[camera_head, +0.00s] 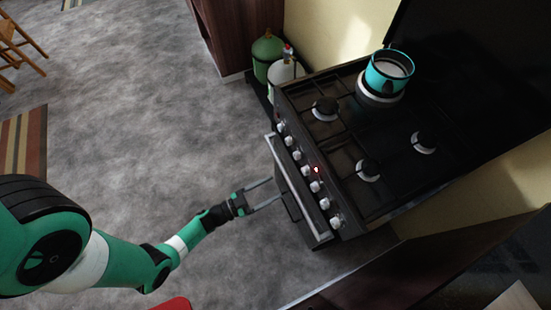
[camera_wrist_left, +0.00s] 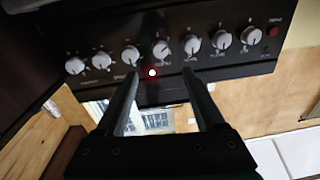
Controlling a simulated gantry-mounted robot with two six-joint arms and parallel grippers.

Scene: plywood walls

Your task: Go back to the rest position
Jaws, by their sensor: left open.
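My left gripper (camera_head: 264,191) is open and empty, in front of the black stove (camera_head: 345,140), with its fingers pointing at the stove's front. In the left wrist view, my left gripper (camera_wrist_left: 160,78) shows two parted fingers below the row of white knobs (camera_wrist_left: 162,48). A small red light glows on the knob panel, just above the fingertips. Whether the fingers touch the stove front cannot be told. My right gripper is not in view.
A teal pot (camera_head: 388,72) stands on the back burner. Green and white gas bottles (camera_head: 267,50) stand beside the stove. A dark counter (camera_head: 400,270) lies at the lower right. The grey floor (camera_head: 140,110) to the left is mostly clear.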

